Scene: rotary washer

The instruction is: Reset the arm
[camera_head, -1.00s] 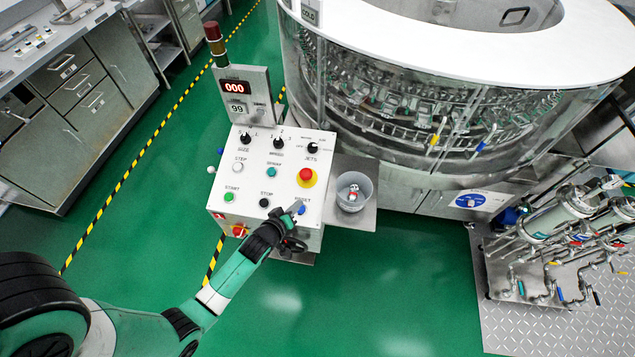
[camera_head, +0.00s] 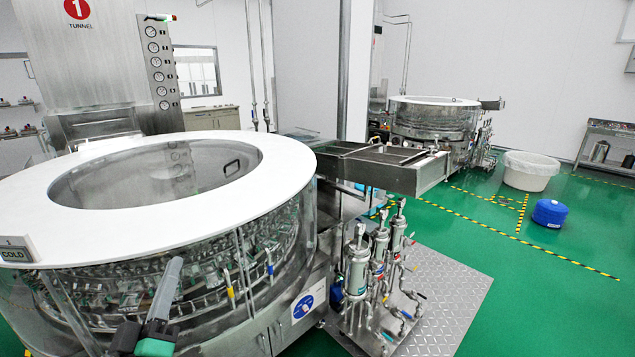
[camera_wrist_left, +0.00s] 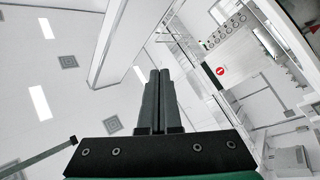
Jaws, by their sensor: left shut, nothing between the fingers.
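My left gripper (camera_head: 170,285) rises into the bottom of the head view, in front of the round washer with its white ring top (camera_head: 60,190). Its fingers point up and are closed together. In the left wrist view the two grey fingers (camera_wrist_left: 158,95) lie side by side with nothing between them, pointing toward the ceiling and the upper wall. My right gripper is in neither view. The control panel with the buttons is out of the head view now.
Cylindrical filters (camera_head: 375,260) with pipes stand on a metal plate (camera_head: 445,300) right of the washer. A steel chute (camera_head: 400,168) juts from the washer. A second washer (camera_head: 435,120), a white tub (camera_head: 530,170) and a blue container (camera_head: 550,212) stand farther back. Green floor is open at right.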

